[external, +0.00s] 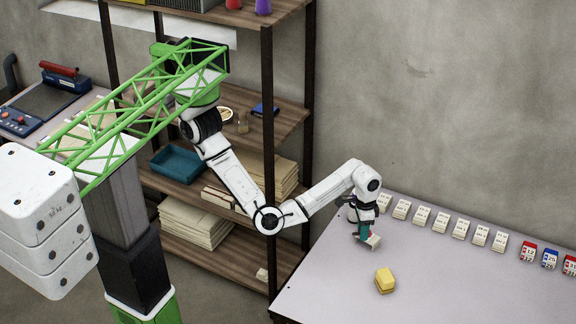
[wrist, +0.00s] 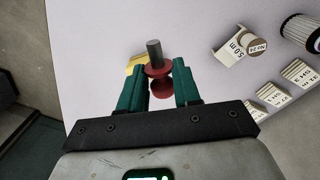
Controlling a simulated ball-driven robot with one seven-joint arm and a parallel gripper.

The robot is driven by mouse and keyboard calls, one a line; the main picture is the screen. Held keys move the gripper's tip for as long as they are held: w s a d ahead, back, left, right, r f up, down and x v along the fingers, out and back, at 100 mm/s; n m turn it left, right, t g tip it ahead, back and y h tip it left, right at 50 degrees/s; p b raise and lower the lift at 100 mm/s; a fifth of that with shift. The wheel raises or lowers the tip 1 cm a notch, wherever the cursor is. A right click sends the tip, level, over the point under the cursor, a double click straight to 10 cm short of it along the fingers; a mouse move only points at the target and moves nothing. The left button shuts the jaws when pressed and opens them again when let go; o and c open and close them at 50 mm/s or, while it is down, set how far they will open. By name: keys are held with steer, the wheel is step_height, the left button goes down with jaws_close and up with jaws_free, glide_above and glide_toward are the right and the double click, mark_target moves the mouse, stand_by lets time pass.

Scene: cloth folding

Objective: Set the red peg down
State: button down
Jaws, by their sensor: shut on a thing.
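The red peg (wrist: 157,71) shows in the wrist view as a red flanged body with a grey shaft pointing away from me. It sits between the two green fingers of my gripper (wrist: 160,78), which are shut on it. In the external view my gripper (external: 364,232) hangs low over the left part of the grey table (external: 330,273). The peg cannot be made out there. Whether the peg touches the table cannot be told.
A yellow block (external: 384,281) lies in front of my gripper; part of it (wrist: 137,63) shows behind the peg. A pale block (external: 373,242) is close by my gripper. Several labelled white blocks (external: 440,220) line the back edge. The table's front middle is clear.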

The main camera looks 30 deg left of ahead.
steer(key=s+a+f+m, duration=0.2)
steer(key=s+a+f, duration=0.3)
steer(key=f, duration=0.1)
steer(key=shift+s+a+f, duration=0.15)
steer(key=shift+s+a, duration=0.05)
steer(key=shift+a, duration=0.05)
stand_by(0.3)
steer(key=b, duration=1.3)
glide_above(373, 270)
steer(key=a, duration=0.1)
steer(key=f, duration=0.8)
steer(key=shift+s+f, duration=0.2)
steer(key=shift+f, duration=0.05)
steer(key=shift+w+d+f, duration=0.2)
steer(key=shift+f, duration=0.45)
steer(key=shift+w+d+f, duration=0.15)
steer(key=shift+d+f, duration=0.05)
steer(key=shift+f, duration=0.4)
steer(key=shift+f+p, duration=0.35)
steer(key=shift+f, duration=0.45)
steer(key=shift+f, duration=0.15)
